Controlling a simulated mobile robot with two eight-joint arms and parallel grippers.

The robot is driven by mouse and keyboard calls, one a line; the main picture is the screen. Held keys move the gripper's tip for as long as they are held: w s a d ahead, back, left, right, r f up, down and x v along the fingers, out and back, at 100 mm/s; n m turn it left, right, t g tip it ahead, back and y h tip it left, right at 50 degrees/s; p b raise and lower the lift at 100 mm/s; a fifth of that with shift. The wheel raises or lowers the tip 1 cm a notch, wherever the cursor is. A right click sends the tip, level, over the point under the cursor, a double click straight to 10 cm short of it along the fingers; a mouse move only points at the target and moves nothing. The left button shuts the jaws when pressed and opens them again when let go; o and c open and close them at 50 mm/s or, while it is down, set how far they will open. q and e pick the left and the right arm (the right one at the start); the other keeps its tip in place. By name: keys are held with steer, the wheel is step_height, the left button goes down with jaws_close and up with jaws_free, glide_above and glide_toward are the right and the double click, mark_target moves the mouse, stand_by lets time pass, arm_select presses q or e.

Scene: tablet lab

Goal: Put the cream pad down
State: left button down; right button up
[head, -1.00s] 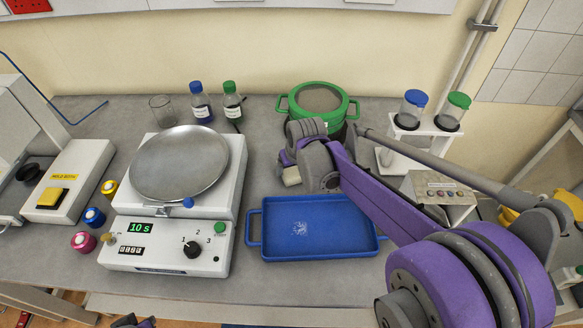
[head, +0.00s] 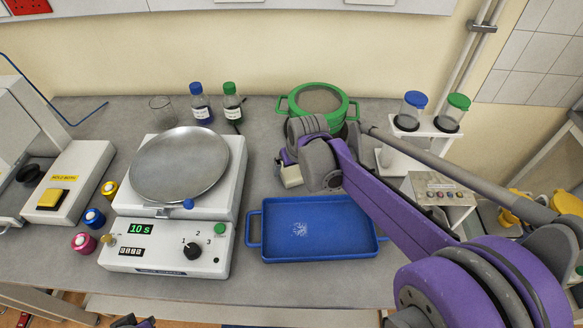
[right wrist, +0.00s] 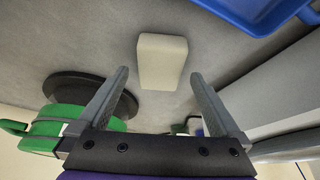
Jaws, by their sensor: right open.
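The cream pad (head: 292,177) lies on the grey bench, just behind the blue tray (head: 318,257) in the head view, partly covered by my right gripper (head: 288,160). In the right wrist view the whole pad (right wrist: 162,62) shows on the bench, beyond and between the fingertips of my right gripper (right wrist: 158,80). The fingers are apart with nothing between them, and the pad looks clear of both. A small dark and purple part at the bottom edge of the head view may be my left gripper (head: 132,322); its jaws cannot be made out.
A green-handled round pot (head: 318,92) stands behind my right gripper. The white plate shaker (head: 178,215) stands to the left. A white rack (head: 432,128) with capped tubes and a small button box (head: 440,190) stand to the right. Bare bench lies between shaker and pad.

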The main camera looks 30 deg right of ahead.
arm_select(q)
steer(key=shift+w+r+p, duration=0.2)
steer(key=shift+r+p, duration=0.2)
steer(key=shift+r, duration=0.25)
arm_select(e)
steer(key=v, duration=1)
arm_select(q)
steer(key=shift+s, duration=0.1)
arm_select(e)
steer(key=shift+s, duration=0.1)
